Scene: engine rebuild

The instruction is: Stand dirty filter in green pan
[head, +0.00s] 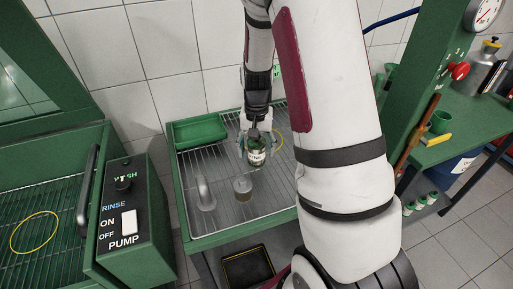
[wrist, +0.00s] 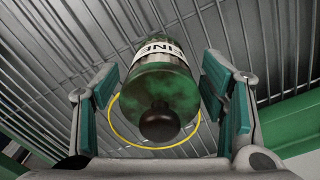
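My gripper (head: 256,146) is over the draining rack, its fingers apart on either side of a green canister (head: 257,158). In the wrist view the canister (wrist: 165,85) is stained, with a white lettered label and a dark round knob facing me. Gaps show between it and the finger pads of my gripper (wrist: 160,92). The green pan (head: 198,121) is at the rack's back left and looks empty.
A yellow ring (wrist: 119,132) lies on the rack behind the canister. The pump control box (head: 140,220) is to the left. A green bench (head: 460,145) with a mug is to the right. My arm hides the rack's right side.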

